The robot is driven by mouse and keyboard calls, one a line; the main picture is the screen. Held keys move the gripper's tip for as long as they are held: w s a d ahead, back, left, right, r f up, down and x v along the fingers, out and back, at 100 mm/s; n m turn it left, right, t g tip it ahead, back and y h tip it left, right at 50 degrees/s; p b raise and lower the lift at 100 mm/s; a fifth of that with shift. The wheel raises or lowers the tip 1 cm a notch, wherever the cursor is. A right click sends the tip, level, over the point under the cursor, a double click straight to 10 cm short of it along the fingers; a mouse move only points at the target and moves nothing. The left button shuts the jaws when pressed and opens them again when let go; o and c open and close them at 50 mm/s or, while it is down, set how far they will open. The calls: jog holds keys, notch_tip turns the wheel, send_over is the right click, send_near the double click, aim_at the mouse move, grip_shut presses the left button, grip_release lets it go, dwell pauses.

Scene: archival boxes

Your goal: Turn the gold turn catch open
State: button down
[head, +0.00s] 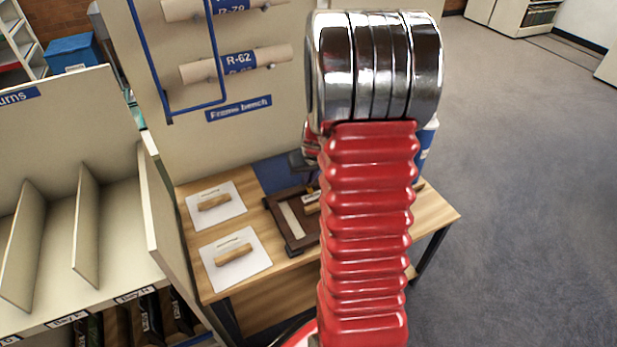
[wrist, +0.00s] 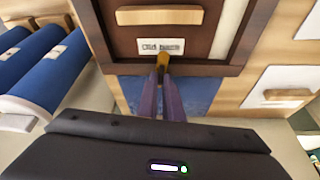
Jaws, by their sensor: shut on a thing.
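The gold turn catch (wrist: 162,60) is at the edge of a dark brown frame (wrist: 125,48), just below a small white label (wrist: 168,45) in the wrist view. My gripper (wrist: 162,76) has its two purple fingers close together, shut on the catch, and their tips hide part of it. I cannot tell how far the catch is turned. In the head view the frame (head: 284,233) lies on the wooden bench, partly behind my red arm. The catch and my fingertips are hidden there.
Two white sheets (head: 233,273) with wooden bars lie left of the frame on the bench (head: 440,214). A blue mat (wrist: 196,92) lies by the frame. A panel with rolled tubes (head: 235,63) stands behind; a divided shelf (head: 119,215) stands left. Open floor is right.

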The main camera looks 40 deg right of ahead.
jog(key=shift+m, duration=0.4)
jog(key=shift+w+a+m+g+h, duration=0.1)
jog(key=shift+m+g+h, duration=0.45)
jog(key=shift+m, duration=1.15)
jog(key=shift+w+m+g+h, duration=0.15)
jog(key=shift+m+g+h, duration=0.4)
jog(key=shift+m, duration=1.45)
jog(key=m+g, duration=0.1)
jog(key=m, duration=0.2)
jog(key=shift+w+a+m, duration=0.1)
jog(key=shift+m, duration=0.2)
jog(key=m+g, duration=0.2)
jog(key=m, duration=0.2)
jog(key=shift+w, duration=0.1)
jog(key=c, duration=1.9)
grip_release()
